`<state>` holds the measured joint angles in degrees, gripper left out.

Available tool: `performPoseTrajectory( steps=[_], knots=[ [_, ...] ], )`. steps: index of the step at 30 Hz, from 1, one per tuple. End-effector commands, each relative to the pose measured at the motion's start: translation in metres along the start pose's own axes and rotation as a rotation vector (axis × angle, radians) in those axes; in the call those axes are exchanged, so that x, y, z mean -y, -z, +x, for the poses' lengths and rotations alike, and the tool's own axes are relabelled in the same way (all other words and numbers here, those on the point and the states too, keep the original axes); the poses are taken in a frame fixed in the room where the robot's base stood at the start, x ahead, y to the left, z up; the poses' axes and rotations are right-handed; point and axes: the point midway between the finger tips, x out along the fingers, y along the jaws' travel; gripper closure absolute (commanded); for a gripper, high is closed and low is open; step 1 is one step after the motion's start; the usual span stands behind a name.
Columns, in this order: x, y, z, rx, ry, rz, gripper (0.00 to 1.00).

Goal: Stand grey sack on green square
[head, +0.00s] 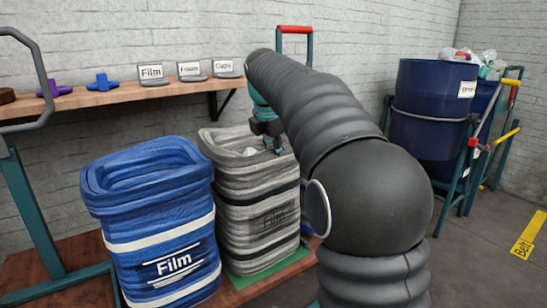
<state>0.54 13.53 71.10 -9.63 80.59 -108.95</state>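The grey sack (255,205) is striped, marked "Film" and upright with an open top. Its base is over the green square (272,280), whose front and right edges show beneath it. I cannot tell whether the base fully touches the square. My gripper (274,144), on a teal wrist, is at the sack's right back rim, with a finger at the rim. My dark arm hides part of the gripper and the sack's right side, so its grip is unclear.
A blue "Film" sack (165,240) stands close on the left on the brown platform (75,262). Behind is a wooden shelf (115,97) with small label stands. Blue barrels (425,110) in a teal frame stand at right. The floor at lower right is clear, with a yellow marker (528,236).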

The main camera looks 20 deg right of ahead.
Motion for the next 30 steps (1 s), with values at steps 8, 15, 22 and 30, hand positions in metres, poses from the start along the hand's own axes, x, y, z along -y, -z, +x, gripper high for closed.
performPoseTrajectory(
  steps=[8, 15, 22, 30],
  knots=[
    [0.0, 0.0, 0.002, 0.002, -0.006, 0.002, 1.0],
    [0.001, 0.002, 0.006, 0.0, 0.0, 0.0, 0.73],
    [0.001, 0.002, 0.006, 0.0, 0.0, 0.0, 0.58],
    [0.0, 0.001, -0.004, 0.001, -0.002, 0.0, 0.58]
  ],
)
